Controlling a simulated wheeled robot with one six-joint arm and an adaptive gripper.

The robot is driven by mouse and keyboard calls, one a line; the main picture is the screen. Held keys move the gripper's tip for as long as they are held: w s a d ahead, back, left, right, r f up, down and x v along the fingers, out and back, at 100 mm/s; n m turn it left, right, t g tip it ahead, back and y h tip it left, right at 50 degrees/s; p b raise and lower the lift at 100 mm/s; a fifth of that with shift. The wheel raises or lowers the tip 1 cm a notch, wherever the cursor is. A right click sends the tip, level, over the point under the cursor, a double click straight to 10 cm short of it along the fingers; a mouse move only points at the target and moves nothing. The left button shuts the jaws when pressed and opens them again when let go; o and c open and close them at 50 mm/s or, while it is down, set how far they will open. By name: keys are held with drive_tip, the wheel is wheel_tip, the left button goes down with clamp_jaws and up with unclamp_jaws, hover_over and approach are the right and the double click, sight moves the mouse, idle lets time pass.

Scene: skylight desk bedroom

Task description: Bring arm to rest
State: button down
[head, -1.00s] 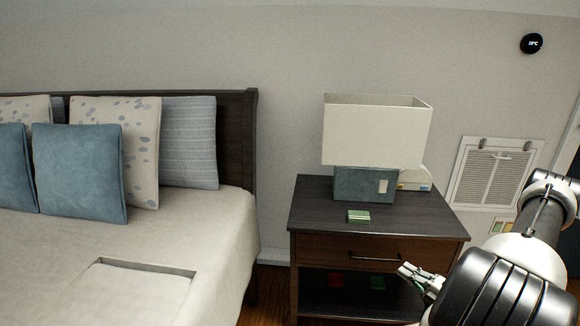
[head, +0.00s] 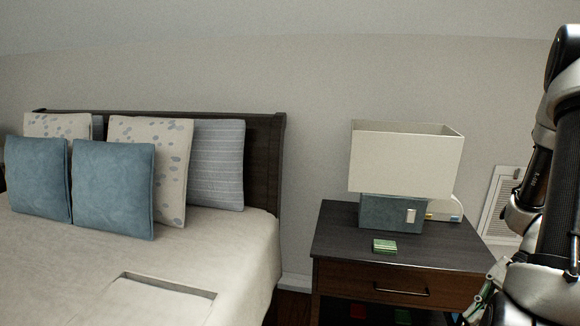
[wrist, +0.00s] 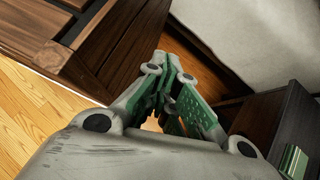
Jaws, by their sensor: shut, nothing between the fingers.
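My gripper (wrist: 172,75) is shut and empty in the wrist view, its green-padded fingers together at the tips. In the head view part of it (head: 485,298) shows low at the right, beside the nightstand's front, partly hidden by my arm. My arm stands folded along the right edge of the head view. The nightstand (head: 335,240) is dark wood with a drawer, and a small green box (head: 384,246) lies on its top.
A lamp (head: 405,160) with a white shade stands on the nightstand. The bed (head: 240,265) with several pillows fills the left. A white wall vent (head: 497,207) is behind my arm. In the wrist view, wooden floor (wrist: 25,110) shows at the left.

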drive_tip(key=a+r+n+t+h, duration=0.2)
drive_tip(key=r+n, duration=0.3)
drive_tip(key=r, duration=0.3)
drive_tip(key=a+r+n+t+h, duration=0.2)
drive_tip(key=r+n+h, duration=0.2)
drive_tip(key=r, duration=0.5)
drive_tip(key=a+r+n+t+h, duration=0.2)
drive_tip(key=r+n, duration=0.4)
drive_tip(key=r, duration=0.3)
drive_tip(key=shift+s+a+n+t+h, duration=0.3)
drive_tip(key=shift+s+t+h, duration=0.1)
drive_tip(key=shift+h, duration=0.4)
